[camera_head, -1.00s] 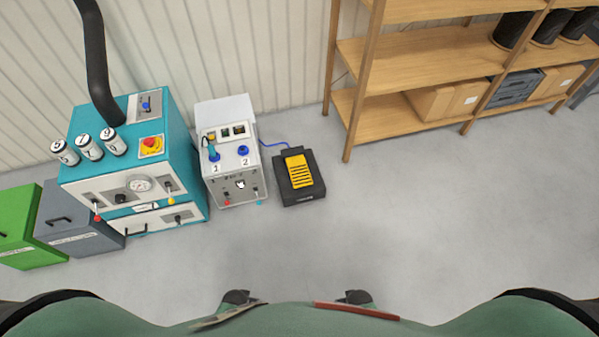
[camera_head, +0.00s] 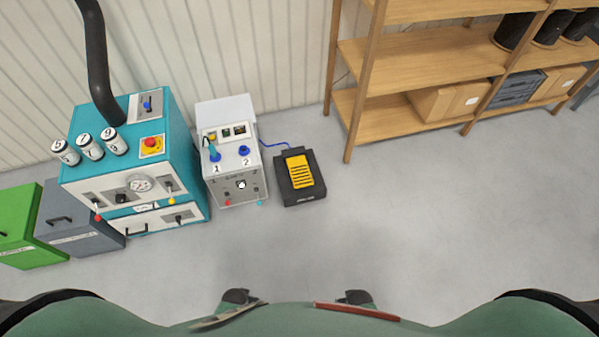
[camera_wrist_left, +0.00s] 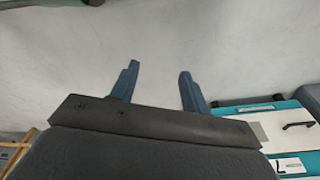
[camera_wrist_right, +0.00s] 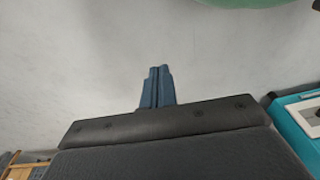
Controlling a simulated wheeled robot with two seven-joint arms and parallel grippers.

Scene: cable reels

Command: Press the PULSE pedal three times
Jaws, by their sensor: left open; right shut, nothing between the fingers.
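The pedal (camera_head: 300,172) is a black box with a yellow ribbed plate, on the floor right of the white control box (camera_head: 232,165); no PULSE lettering is legible from here. A blue cable (camera_head: 274,143) runs from the pedal to that box. My left gripper shows in the left wrist view (camera_wrist_left: 157,82), open and empty above bare floor. My right gripper shows in the right wrist view (camera_wrist_right: 158,86), with its fingers together and nothing between them. Both are away from the pedal. In the head view, the grippers themselves cannot be made out.
A teal machine (camera_head: 137,165) with a black hose (camera_head: 95,60) stands left of the control box. Grey (camera_head: 75,225) and green (camera_head: 30,228) bins stand further left. A wooden shelf (camera_head: 430,55) stands at the back right. The floor (camera_head: 420,220) before the pedal and to its right is clear.

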